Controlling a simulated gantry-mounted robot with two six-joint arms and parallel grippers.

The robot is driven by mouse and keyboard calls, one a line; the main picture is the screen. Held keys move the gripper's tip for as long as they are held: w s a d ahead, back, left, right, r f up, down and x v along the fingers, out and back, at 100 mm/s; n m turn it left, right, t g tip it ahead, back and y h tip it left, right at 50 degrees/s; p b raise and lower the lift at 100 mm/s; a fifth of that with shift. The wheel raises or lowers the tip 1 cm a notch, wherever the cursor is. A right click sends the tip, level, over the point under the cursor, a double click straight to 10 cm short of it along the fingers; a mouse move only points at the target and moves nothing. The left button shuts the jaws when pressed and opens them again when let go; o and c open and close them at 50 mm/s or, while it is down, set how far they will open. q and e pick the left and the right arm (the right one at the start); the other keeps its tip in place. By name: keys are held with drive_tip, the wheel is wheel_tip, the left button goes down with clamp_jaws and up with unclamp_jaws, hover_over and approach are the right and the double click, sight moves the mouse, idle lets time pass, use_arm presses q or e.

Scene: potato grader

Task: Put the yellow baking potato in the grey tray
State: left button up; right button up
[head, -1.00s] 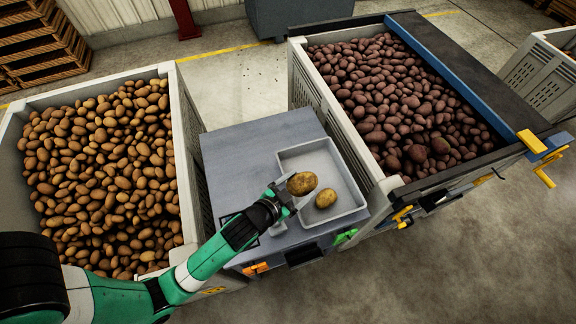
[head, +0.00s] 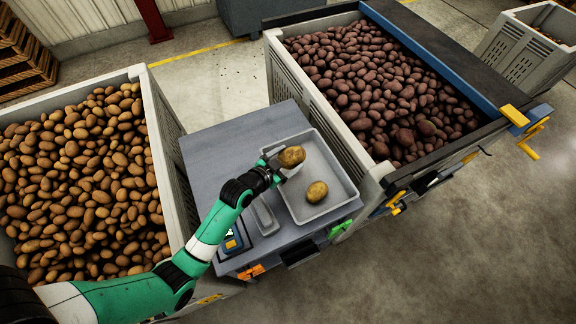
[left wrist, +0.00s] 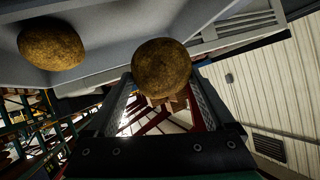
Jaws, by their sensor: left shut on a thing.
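A yellow-brown potato (head: 291,157) is held in my left gripper (head: 276,163), which is shut on it above the left part of the grey tray (head: 345,175). In the left wrist view the held potato (left wrist: 161,67) sits between the two fingertips. A second yellow potato (head: 317,191) lies on the tray floor, apart from the held one; it also shows in the left wrist view (left wrist: 51,41). The tray stands on the grey table (head: 208,150). My right gripper is not in view.
A crate of brown potatoes (head: 156,125) stands left of the table. A crate of reddish potatoes (head: 290,78) stands behind and right, its wall close to the tray. A small scale-like device (head: 233,240) and a narrow grey dish (head: 264,216) lie on the table's front left.

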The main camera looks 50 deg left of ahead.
use_arm(q)
drive_tip(key=a+f, duration=0.1)
drive_tip(key=w+f+b, duration=0.1)
drive_tip(key=f, duration=0.1)
drive_tip(key=shift+a, duration=0.4)
drive_tip(key=shift+w+a, duration=0.15)
drive_tip(key=shift+w+a+f+b, duration=0.15)
drive_tip(key=shift+f+b, duration=0.6)
drive_tip(key=shift+f, duration=1.05)
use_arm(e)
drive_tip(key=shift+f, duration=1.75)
